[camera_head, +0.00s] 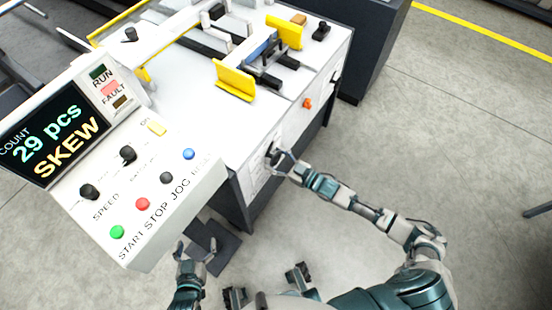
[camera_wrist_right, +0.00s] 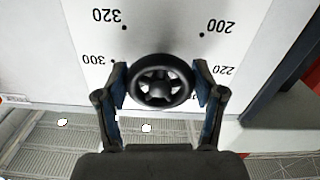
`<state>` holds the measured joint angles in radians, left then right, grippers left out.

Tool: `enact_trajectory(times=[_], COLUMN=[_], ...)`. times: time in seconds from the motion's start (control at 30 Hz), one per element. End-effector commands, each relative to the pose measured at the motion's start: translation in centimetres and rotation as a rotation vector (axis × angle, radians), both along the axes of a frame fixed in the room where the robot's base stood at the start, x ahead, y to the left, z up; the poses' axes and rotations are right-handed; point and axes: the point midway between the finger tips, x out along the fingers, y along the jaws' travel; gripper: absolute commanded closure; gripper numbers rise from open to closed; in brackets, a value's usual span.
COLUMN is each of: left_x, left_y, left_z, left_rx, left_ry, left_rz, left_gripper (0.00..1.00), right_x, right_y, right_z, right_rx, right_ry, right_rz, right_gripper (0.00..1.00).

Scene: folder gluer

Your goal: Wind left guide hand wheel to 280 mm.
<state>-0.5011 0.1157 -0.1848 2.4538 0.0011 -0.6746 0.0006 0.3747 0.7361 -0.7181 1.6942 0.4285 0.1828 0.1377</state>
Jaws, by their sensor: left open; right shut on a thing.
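The hand wheel is a small black spoked wheel on the white side panel of the machine; it shows in the right wrist view (camera_wrist_right: 160,82) and partly in the head view (camera_head: 272,154). My right gripper (camera_wrist_right: 160,88) has a finger on each side of its rim and is shut on it; it also shows in the head view (camera_head: 279,160). Around the wheel, a printed dial (camera_wrist_right: 160,28) shows 320, 300, 200 and 220 upside down, with dots. No 280 mark or pointer is visible. My left gripper (camera_head: 196,252) is open and empty below the console.
The console (camera_head: 150,195) has buttons, knobs and a screen (camera_head: 52,140) reading 29 pcs SKEW. An orange knob (camera_head: 308,103) and a black knob (camera_head: 336,78) sit farther along the machine's side.

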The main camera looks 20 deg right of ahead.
Motion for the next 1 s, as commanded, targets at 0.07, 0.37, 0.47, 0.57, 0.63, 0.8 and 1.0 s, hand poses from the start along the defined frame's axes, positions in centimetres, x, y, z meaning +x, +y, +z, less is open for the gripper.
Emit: enact_trajectory(times=[0.07, 0.37, 0.47, 0.57, 0.63, 0.8, 1.0], left_x=[0.0, 0.2, 0.2, 0.0, 0.0, 0.0, 0.1], left_y=[0.0, -0.1, -0.1, -0.1, -0.1, -0.1, -0.1], left_z=[0.0, 0.0, 0.0, 0.0, 0.0, 0.1, 0.1], left_rx=[0.000, 0.000, 0.000, -0.001, 0.000, 0.000, 0.000], left_ry=[-0.001, -0.003, -0.003, -0.002, -0.002, -0.003, -0.003], left_rz=[0.000, 0.001, 0.001, 0.000, 0.000, 0.001, 0.001], left_gripper=[0.07, 0.07, 0.07, 0.07, 0.07, 0.07, 0.07], right_x=[0.1, 0.1, 0.1, -0.1, -0.6, -3.1, -6.6], right_y=[0.0, -0.1, -0.1, -0.2, -0.6, -2.6, -5.4], right_z=[0.3, 0.2, 0.1, 0.1, 0.0, -0.2, -0.2], right_rx=[0.004, 0.003, 0.003, 0.002, 0.001, 0.000, 0.000], right_ry=[-0.006, -0.004, -0.003, -0.001, 0.000, 0.003, 0.003], right_rz=[0.000, 0.000, 0.000, -0.001, -0.001, -0.001, 0.000], right_gripper=[0.66, 0.06, 0.06, 0.06, 0.06, 0.06, 0.06])
